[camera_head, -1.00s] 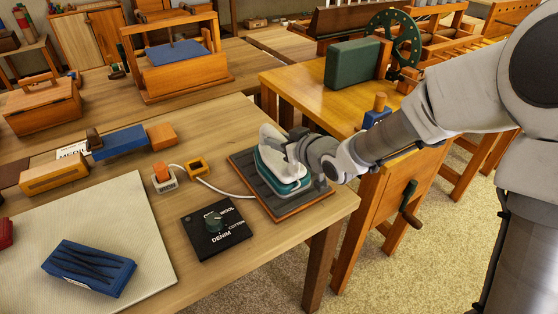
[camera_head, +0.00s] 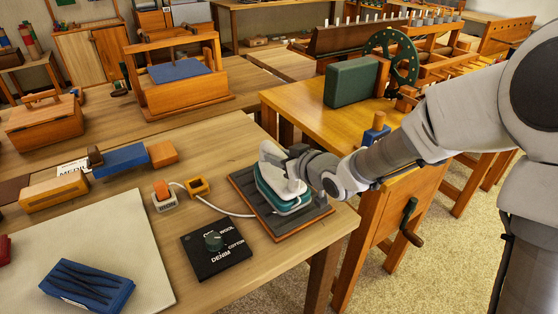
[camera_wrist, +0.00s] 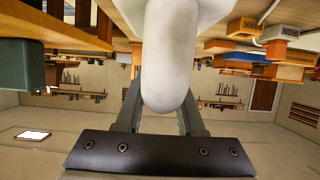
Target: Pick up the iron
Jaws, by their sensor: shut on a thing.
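The iron (camera_head: 277,204), white above with a teal base, is at the dark ribbed pad (camera_head: 243,184) with a wooden edge on the near table. Whether it touches the pad or is just above it, I cannot tell. My gripper (camera_head: 290,165) reaches in from the right and is shut on the iron's white handle. In the wrist view the rounded white handle (camera_wrist: 168,65) lies between the two fingers of my gripper (camera_wrist: 160,105). The handle hides part of the fingers, and my wrist hides the iron's right side.
A white cord (camera_head: 215,208) runs left from the iron towards small blocks. A black dial panel (camera_head: 232,263) lies in front of the pad. A yellow wooden table (camera_head: 300,100) with a green block (camera_head: 350,72) stands behind my arm. The near table ends just right of the pad.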

